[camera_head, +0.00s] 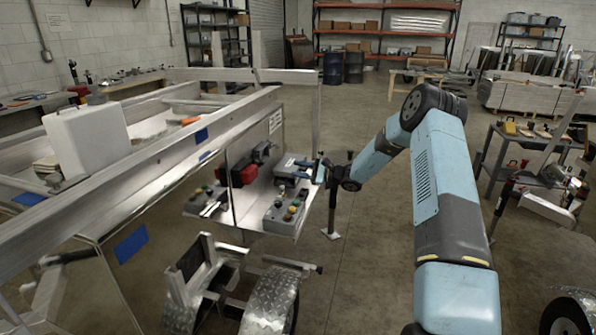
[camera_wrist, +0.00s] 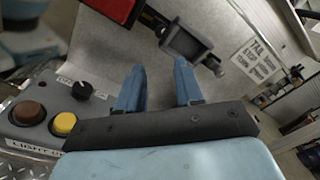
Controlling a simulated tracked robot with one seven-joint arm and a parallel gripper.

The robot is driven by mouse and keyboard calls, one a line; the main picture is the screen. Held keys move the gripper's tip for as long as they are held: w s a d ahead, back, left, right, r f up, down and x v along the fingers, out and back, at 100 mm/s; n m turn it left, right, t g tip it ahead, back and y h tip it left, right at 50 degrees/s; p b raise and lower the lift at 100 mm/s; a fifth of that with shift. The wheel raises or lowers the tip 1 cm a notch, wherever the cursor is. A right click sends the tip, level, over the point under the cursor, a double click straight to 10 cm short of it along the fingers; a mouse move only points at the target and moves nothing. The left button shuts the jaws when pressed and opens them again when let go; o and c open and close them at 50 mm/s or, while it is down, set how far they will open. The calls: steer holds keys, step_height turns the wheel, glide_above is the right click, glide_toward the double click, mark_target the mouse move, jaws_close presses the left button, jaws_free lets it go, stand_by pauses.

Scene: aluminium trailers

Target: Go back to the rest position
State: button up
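My gripper (camera_head: 320,172) is at the end of my blue arm, just above the right part of the trailer's metal shelf (camera_head: 258,205). In the wrist view its two blue fingers (camera_wrist: 159,75) stand apart, with only the grey metal surface visible between them. A grey control box (camera_wrist: 55,115) with a black knob, a yellow button and a brownish-red button is left of the fingers. In the head view a similar box (camera_head: 286,212) sits on the shelf below my gripper.
The aluminium trailer (camera_head: 150,175) fills the left side. A red object (camera_head: 243,172) and a black clamp-like part (camera_head: 262,152) are on its front. A dark post (camera_head: 333,205) stands close by my gripper. A cart (camera_head: 495,165) is at right; open floor (camera_head: 365,110) lies beyond my arm.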

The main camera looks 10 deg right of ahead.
steer(key=s+a+r+n+g+h, duration=0.25)
steer(key=s+r+n+g, duration=0.2)
steer(key=s+r, duration=0.65)
steer(key=s+a+r+n+g+h, duration=0.25)
steer(key=s+r+n+h, duration=0.2)
steer(key=s+r, duration=0.65)
steer(key=s+d+r+n+t+h, duration=0.1)
steer(key=s+d+n+h, duration=0.1)
steer(key=s, duration=0.9)
steer(key=s+d+r+n+t+h, duration=0.1)
steer(key=s+d+h, duration=0.3)
steer(key=s, duration=0.8)
steer(key=s+d+r+n+t+h, duration=0.2)
steer(key=s+d, duration=0.5)
steer(key=s, duration=0.5)
steer(key=shift+s+r+n+h, duration=0.2)
steer(key=shift+n+h, duration=0.1)
steer(key=shift+h, duration=0.1)
